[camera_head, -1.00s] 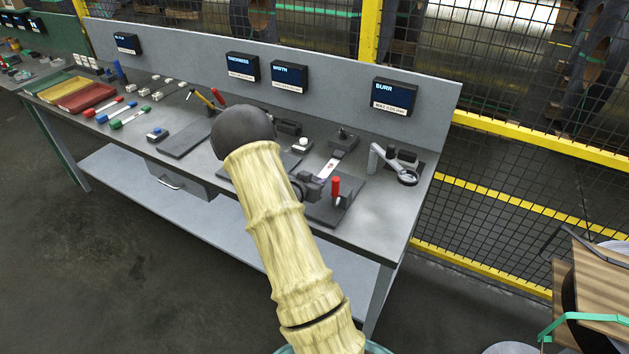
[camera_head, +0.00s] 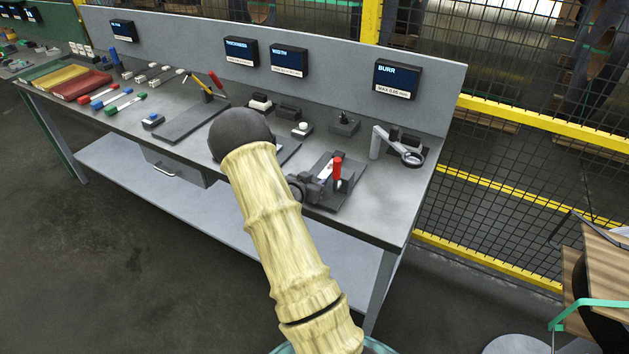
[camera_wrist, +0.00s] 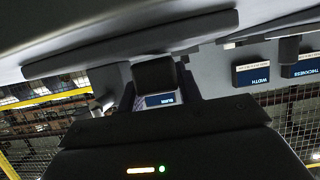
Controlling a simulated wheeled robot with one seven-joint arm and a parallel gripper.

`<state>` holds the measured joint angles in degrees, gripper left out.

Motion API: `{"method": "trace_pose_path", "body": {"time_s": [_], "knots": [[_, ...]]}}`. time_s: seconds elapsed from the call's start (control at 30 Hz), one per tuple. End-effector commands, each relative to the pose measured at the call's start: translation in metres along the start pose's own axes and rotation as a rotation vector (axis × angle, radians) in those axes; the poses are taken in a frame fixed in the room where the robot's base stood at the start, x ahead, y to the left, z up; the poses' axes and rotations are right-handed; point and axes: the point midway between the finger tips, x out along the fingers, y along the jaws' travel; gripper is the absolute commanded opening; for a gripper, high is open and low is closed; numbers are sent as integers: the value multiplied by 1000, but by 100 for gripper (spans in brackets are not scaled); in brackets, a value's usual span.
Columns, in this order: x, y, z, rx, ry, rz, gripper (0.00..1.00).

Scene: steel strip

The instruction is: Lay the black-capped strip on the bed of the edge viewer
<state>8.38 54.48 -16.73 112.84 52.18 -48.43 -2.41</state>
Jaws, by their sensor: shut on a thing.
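My gripper (camera_head: 313,187) is small and dark in the head view, low over the right part of the bench, partly behind my arm. It is shut on a pale strip (camera_head: 326,169), a short piece of which shows beside the red-handled fixture. The cap is not clear there. In the wrist view a black block (camera_wrist: 155,73) stands in front of the gripper body; I cannot tell whether it is the cap or a finger. The edge viewer (camera_head: 411,158), a stand with a ring lens, is at the bench's right end, apart from the gripper. Its bed is hard to make out.
A fixture with a red handle (camera_head: 337,168) stands close by the gripper. A BURR display (camera_head: 397,79) hangs behind the edge viewer. Several capped strips (camera_head: 117,100) and coloured trays (camera_head: 80,85) lie at the left. Bare bench top (camera_head: 380,210) lies right of the fixture.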

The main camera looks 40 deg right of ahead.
Motion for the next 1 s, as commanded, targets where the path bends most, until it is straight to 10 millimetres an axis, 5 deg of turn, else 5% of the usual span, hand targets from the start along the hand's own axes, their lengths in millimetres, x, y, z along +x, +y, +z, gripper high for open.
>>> {"method": "trace_pose_path", "body": {"time_s": [0.77,0.8,0.9,1.0], "knots": [[3,0,6,1,1,0,8],[3,0,6,1,1,0,36],[3,0,6,1,1,0,56],[3,0,6,1,1,0,60]]}}
